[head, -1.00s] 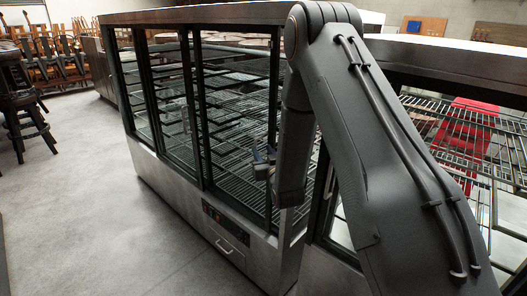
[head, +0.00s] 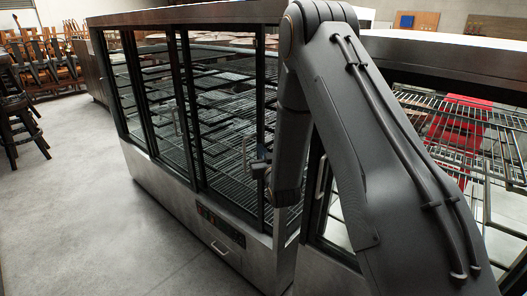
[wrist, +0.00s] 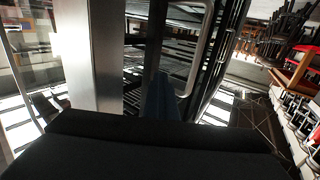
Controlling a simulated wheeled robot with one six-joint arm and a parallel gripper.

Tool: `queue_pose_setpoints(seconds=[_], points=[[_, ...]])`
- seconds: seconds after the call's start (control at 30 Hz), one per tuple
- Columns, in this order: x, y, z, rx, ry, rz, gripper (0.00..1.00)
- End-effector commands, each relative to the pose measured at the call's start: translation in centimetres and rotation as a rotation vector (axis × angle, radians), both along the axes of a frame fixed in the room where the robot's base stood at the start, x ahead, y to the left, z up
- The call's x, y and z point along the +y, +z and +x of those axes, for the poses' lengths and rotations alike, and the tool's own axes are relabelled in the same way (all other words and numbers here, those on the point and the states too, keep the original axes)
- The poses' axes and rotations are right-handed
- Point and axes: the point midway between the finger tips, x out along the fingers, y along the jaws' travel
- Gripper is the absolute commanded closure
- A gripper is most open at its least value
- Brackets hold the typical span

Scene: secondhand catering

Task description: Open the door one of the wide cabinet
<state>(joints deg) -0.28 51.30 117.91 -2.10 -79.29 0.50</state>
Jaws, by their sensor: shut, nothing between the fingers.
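The wide cabinet (head: 190,205) is a long glass-fronted case with dark door frames, wire shelves and a steel base, standing left of my arm in the head view. Its glass doors look closed. My gripper (head: 261,164) is shut and empty, close to the dark frame at the cabinet's right end; I cannot tell whether it touches. In the wrist view a bluish finger (wrist: 166,98) points towards a dark frame with a pale looped handle (wrist: 207,50). The finger is left of the handle's bar and apart from it in the picture. My arm hides part of the cabinet's right end.
A second glass cabinet (head: 455,150) with wire shelves and a red thing inside stands at the right, behind my arm. A handle (head: 320,177) shows on its near frame. Stools (head: 18,120) and stacked chairs (head: 40,60) stand at the far left. The grey floor (head: 75,210) between is clear.

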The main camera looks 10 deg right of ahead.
Motion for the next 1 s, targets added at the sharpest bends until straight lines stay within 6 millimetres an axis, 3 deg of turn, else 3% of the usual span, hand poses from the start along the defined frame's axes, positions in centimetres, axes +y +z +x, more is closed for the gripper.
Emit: queue_pose_setpoints(seconds=[0.03, 0.2, 0.57, 1.0], points=[[0.1, -0.1, 0.0, 0.001, 0.0, -0.001, 1.0], [0.3, -0.1, 0.0, 0.001, 0.002, -0.002, 0.72], [0.1, -0.1, -0.5, 0.002, 0.0, -0.002, 0.72], [-0.1, -0.2, -6.7, 0.002, 0.001, -0.002, 0.72]])
